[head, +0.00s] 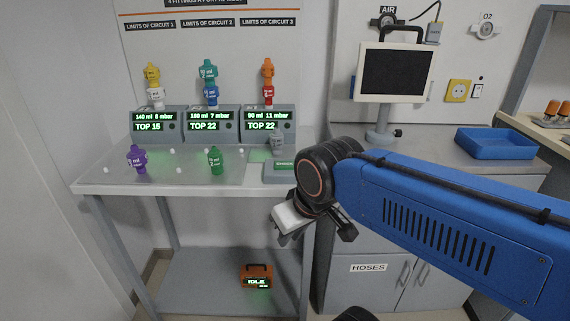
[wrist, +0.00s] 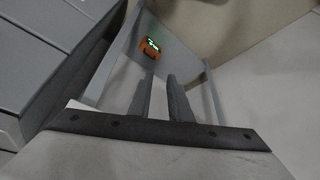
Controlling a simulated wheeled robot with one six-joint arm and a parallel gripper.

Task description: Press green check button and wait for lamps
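The check box (head: 280,172) is a low grey block with a green label at the front right of the bench. A grey fitting stands beside or on it; I cannot tell which. Three grey circuit units (head: 157,124), (head: 212,124) and (head: 268,124) show green text, with TOP 15, TOP 22 and TOP 22. Each has a small dark round spot, and no lit lamp can be made out there. My gripper (wrist: 161,78) is empty, its two fingers apart in the wrist view. In the head view it hangs in front of the bench, lower than the check box and apart from it.
Coloured fittings stand stacked on the units. A purple fitting (head: 137,158) and a green fitting (head: 215,160) stand on the bench top. An orange box (head: 257,277) reading IDLE is on the lower shelf. A monitor (head: 395,72) and blue tray (head: 497,143) are right.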

